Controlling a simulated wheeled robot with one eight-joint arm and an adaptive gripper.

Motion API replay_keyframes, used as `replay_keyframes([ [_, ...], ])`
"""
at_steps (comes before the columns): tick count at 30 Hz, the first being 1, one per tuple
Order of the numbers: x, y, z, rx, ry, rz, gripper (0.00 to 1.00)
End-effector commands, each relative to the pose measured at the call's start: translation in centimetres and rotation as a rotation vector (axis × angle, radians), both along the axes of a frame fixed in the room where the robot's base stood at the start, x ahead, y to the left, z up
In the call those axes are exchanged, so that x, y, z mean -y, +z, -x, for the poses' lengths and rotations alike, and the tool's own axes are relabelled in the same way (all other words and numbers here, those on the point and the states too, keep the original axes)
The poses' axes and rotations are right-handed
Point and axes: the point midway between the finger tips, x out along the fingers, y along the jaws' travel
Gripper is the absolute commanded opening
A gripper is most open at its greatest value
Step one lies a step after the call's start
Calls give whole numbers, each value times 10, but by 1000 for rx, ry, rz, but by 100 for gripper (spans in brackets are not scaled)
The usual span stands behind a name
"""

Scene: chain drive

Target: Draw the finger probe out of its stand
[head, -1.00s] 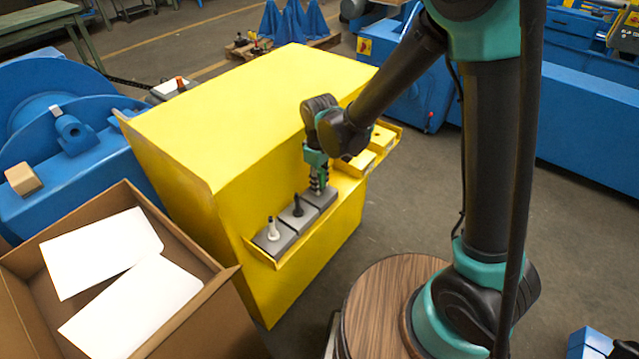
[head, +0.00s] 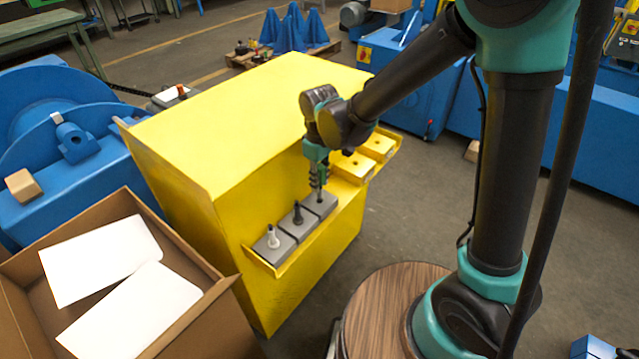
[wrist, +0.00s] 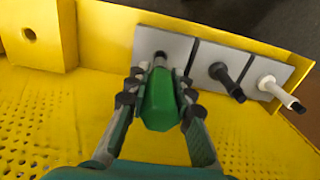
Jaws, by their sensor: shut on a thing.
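The finger probe (wrist: 160,97) has a green handle and a pale tip in the wrist view. My gripper (wrist: 158,92) is shut on its handle from both sides. In the head view, my gripper (head: 318,173) points down over the far grey stand block (head: 323,206), with a thin shaft below the fingers. The same block shows in the wrist view (wrist: 180,42), with a dark hole at the probe's tip. I cannot tell whether the tip is still inside the hole.
Two more grey blocks stand beside it, holding a black probe (head: 297,212) and a white probe (head: 272,237) upright. All sit on a yellow ledge (head: 283,268) of the yellow housing (head: 240,130). Yellow blocks (head: 354,168) lie behind. An open cardboard box (head: 215,290) stands at left.

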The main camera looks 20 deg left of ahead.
Motion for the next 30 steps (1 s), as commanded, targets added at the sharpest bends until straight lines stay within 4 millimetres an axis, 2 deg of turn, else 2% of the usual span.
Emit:
replay_keyframes([
  [30,0,44,0,0,0,0,0],
])
